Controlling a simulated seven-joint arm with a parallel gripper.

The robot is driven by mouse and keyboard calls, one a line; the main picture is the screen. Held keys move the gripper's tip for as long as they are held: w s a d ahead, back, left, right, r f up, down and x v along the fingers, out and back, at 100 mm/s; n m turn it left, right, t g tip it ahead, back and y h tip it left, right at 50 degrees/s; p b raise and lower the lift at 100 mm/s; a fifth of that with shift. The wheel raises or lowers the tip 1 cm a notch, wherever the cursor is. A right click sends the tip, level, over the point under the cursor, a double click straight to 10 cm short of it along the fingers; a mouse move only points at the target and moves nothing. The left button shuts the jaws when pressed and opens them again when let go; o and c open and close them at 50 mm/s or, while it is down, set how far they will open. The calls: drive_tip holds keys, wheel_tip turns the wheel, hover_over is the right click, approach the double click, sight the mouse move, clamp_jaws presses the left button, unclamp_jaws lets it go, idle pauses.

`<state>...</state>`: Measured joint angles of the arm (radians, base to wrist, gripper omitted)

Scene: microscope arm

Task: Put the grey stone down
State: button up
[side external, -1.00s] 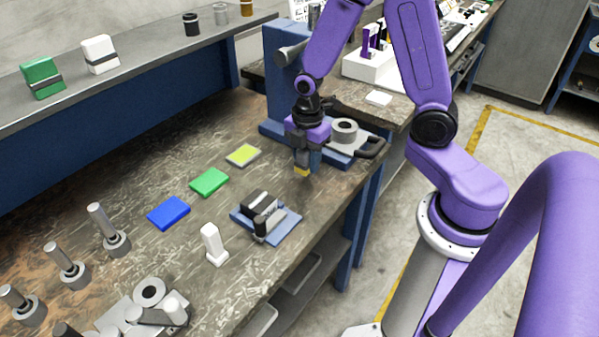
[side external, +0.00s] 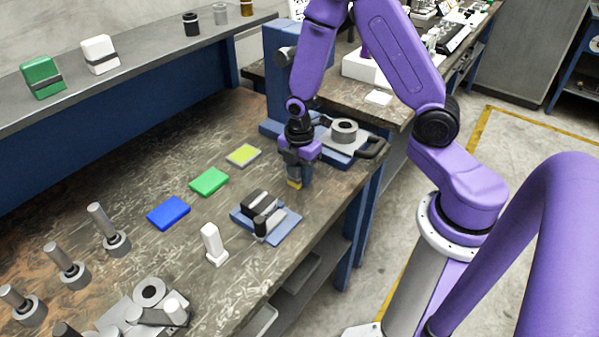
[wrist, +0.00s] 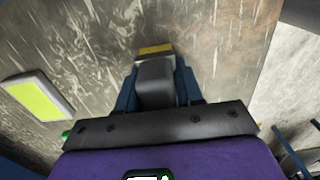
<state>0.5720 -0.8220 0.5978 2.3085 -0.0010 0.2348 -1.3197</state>
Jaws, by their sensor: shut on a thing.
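My gripper (side external: 299,166) points down over the right part of the workbench, just behind the blue-based fixture. It is shut on the grey stone, a grey block with a yellow lower end. In the wrist view the grey stone (wrist: 156,83) sits between the two blue fingers, its yellow end pointing away from the palm. In the side view the fingers hide most of the stone, and its yellow end shows just below them. The yellow end is close to the bench top; I cannot tell whether it touches.
A blue-based fixture (side external: 284,226) stands just in front. Yellow-green (side external: 243,155), green (side external: 209,181) and blue (side external: 168,212) pads lie to the left. A white upright piece (side external: 214,244) stands nearer. A round grey part (side external: 345,132) is behind right. Bare bench lies around the gripper.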

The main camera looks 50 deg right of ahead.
drive_tip(key=shift+f, duration=0.4)
